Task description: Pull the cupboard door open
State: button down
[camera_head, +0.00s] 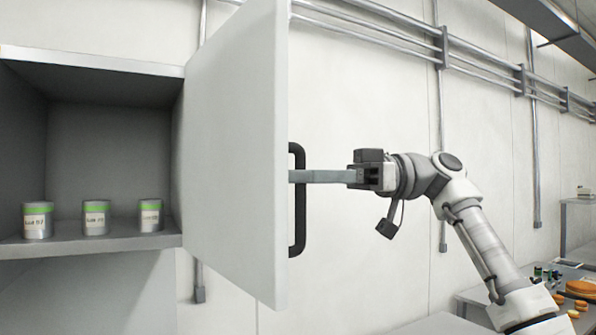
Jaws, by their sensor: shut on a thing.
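The white cupboard door (237,140) stands swung well out from the cupboard (60,60), with its free edge toward me. A black bar handle (298,225) sits upright on the door's right-hand face. My gripper (297,176) reaches in from the right, its long grey fingers level and shut on the handle at about its middle. The fingertips are partly hidden behind the door's edge. Inside the open cupboard, three cans with green tops stand on the shelf: a left can (38,221), a middle can (97,218) and a right can (151,216).
Metal pipes (440,150) run along the white wall behind my arm. At the lower right, a counter (465,297) carries small dark items and round orange-brown things (580,288). A grey shelf (545,22) hangs at the upper right. The space around the gripper is clear.

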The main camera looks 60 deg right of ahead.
jog(key=shift+s+d, duration=0.2)
jog(key=shift+d, duration=0.8)
jog(key=c, duration=0.8)
grip_release()
jog(key=shift+w, duration=0.2)
jog(key=shift+s, duration=0.15)
jog(key=shift+d, duration=0.1)
jog(key=p+v, duration=0.3)
jog(key=v, duration=0.9)
